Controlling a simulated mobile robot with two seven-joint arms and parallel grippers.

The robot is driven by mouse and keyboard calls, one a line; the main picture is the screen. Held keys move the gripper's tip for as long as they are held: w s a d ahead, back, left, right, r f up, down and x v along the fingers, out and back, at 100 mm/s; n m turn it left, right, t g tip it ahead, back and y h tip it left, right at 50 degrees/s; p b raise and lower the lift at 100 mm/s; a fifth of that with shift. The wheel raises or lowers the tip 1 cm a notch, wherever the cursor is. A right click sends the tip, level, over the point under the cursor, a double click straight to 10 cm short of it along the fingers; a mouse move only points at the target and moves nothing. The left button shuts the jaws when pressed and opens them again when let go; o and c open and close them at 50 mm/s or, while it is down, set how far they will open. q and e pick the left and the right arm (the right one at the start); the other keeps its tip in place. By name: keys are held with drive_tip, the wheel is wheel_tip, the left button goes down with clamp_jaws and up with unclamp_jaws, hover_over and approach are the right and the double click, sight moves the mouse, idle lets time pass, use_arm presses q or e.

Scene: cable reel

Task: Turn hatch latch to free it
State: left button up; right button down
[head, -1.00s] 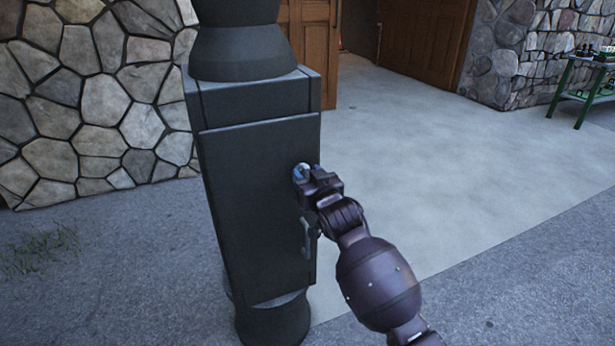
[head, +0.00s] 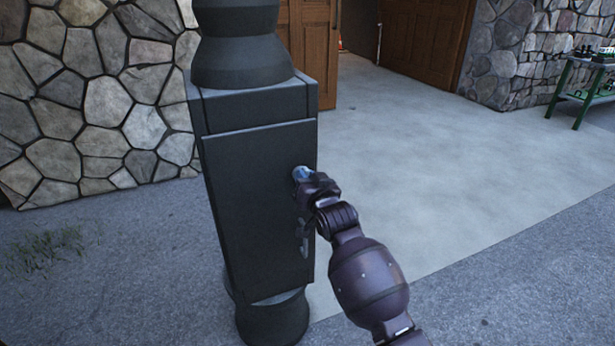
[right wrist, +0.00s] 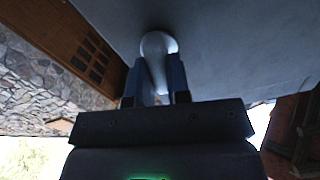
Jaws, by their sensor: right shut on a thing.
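The dark grey hatch (head: 255,200) is a flat, closed panel on the front of a dark post. The latch is a small pale, rounded piece (head: 301,173) near the hatch's right edge. My right gripper (head: 308,178) is at the latch and partly covers it. In the right wrist view, the pale latch (right wrist: 158,46) sits between the two fingers of the gripper (right wrist: 157,75), which are shut on it. A grey handle (head: 304,240) is on the hatch below the gripper, partly hidden by my arm. My left gripper is not in view.
The post (head: 240,50) stands on grey paving. A stone wall (head: 90,100) is behind it at left, and wooden doors (head: 425,40) are at the back. A green table (head: 585,85) stands far right. The floor right of the post is clear.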

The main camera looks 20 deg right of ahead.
drive_tip(key=shift+r+m, duration=0.4)
drive_tip(key=shift+m, duration=0.2)
drive_tip(key=shift+m+p, duration=0.8)
drive_tip(key=shift+m, duration=0.1)
drive_tip(key=m, duration=0.1)
drive_tip(key=m+p, duration=0.1)
drive_tip(key=shift+d+f+m, duration=0.15)
drive_tip(key=shift+f+m, duration=0.05)
drive_tip(key=shift+m, duration=0.2)
drive_tip(key=m+p, duration=0.1)
drive_tip(key=m, duration=0.1)
drive_tip(key=shift+f+m, duration=0.15)
drive_tip(key=shift+m, duration=0.15)
drive_tip(key=m, duration=0.2)
drive_tip(key=shift+f+m+p, duration=0.1)
drive_tip(key=shift+m+p, duration=0.2)
drive_tip(key=shift+p, duration=0.05)
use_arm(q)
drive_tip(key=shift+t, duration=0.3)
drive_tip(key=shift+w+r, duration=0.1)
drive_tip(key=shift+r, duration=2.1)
use_arm(e)
drive_tip(key=shift+d+f+m, duration=0.1)
drive_tip(key=shift+f+m, duration=0.1)
drive_tip(key=shift+m, duration=1.8)
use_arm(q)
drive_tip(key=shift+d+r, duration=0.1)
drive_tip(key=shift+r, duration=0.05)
